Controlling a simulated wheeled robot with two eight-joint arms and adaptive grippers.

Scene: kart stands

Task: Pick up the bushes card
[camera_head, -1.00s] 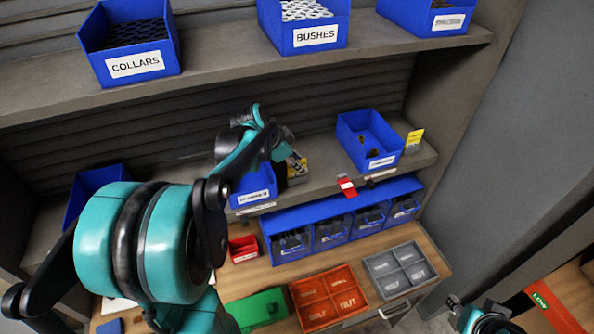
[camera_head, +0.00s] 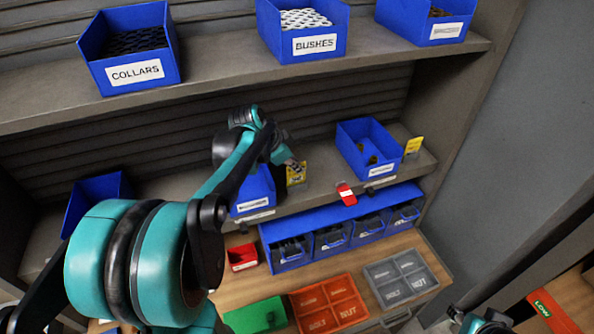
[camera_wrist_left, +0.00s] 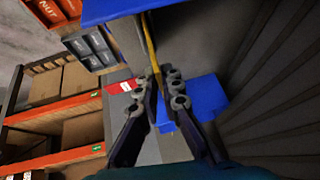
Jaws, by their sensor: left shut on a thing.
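My left gripper (camera_head: 286,160) is at the middle shelf, beside a blue bin (camera_head: 254,192). It is shut on a yellow card (camera_head: 296,174), which hangs just below the fingertips on the bin's right side. The card's print is too small to read. In the left wrist view, the fingers (camera_wrist_left: 163,88) pinch the yellow card (camera_wrist_left: 149,42), seen almost edge-on. A bin labelled BUSHES (camera_head: 303,30), with white rings in it, stands on the top shelf. Only a piece of my right arm shows at the bottom right; its gripper is out of view.
Another blue bin (camera_head: 369,150) stands to the right, with a second yellow card (camera_head: 413,146) beside it. A red tag (camera_head: 346,194) is at the shelf's front edge. Below are blue drawers (camera_head: 335,238), an orange tray (camera_head: 329,303) and a grey tray (camera_head: 401,277).

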